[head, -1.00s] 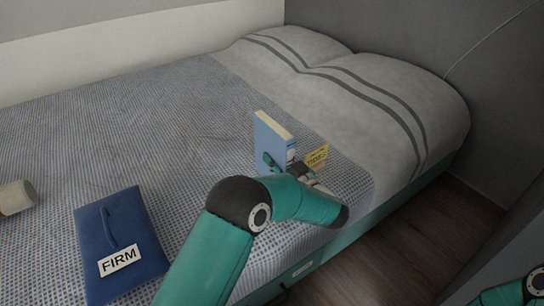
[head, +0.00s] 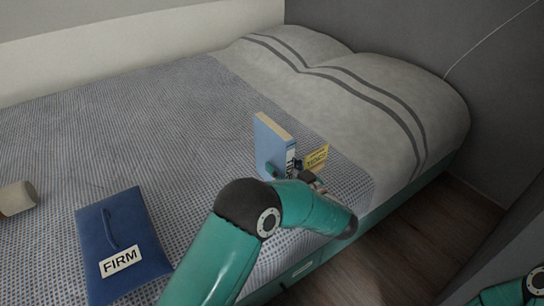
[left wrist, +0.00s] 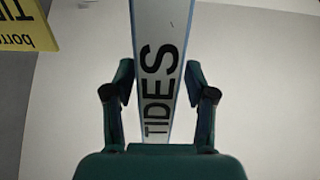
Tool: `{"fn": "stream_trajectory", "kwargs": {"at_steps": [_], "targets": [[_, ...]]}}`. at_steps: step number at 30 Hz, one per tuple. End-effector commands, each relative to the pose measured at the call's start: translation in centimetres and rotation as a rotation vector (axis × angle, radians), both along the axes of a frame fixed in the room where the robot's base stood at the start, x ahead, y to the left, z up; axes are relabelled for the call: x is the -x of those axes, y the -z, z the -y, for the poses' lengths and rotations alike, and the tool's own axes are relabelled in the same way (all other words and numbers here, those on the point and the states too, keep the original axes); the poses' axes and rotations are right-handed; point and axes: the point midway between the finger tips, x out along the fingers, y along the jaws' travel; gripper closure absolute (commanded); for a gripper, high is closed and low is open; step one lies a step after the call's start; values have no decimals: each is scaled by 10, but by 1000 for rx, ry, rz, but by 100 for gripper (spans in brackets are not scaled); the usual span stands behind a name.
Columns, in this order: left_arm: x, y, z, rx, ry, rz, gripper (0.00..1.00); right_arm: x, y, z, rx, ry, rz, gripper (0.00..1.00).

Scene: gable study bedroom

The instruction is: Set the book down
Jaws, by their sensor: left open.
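The blue book (head: 272,144) with cream page edges stands upright on the bed's patterned cover (head: 190,130). Its white spine, lettered TIDES, fills the middle of the left wrist view (left wrist: 162,60). My left gripper (head: 283,171) is open at the lower spine side of the book. In the left wrist view its two fingers (left wrist: 160,105) stand one on each side of the spine. The book's lower edge is partly hidden by the gripper. My right gripper is out of view; only a bit of that arm shows at the lower right.
A yellow card (head: 316,156) stands just right of the book. A blue cushion-like item labelled FIRM (head: 123,235) lies at the front left. A beige cylinder (head: 16,198) lies at the left edge. Pillows (head: 365,95) are behind. The middle of the bed is clear.

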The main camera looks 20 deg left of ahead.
Motion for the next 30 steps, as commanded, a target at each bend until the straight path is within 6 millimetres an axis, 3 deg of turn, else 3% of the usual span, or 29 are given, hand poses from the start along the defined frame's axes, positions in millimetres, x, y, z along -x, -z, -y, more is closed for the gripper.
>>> {"fn": "stream_trajectory", "kwargs": {"at_steps": [3,12,30], "targets": [[17,2,26,-2,13,-14,44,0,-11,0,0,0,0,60],[48,-1,65,-1,9,-4,44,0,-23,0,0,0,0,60],[53,-2,72,-1,5,1,44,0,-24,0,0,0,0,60]]}}
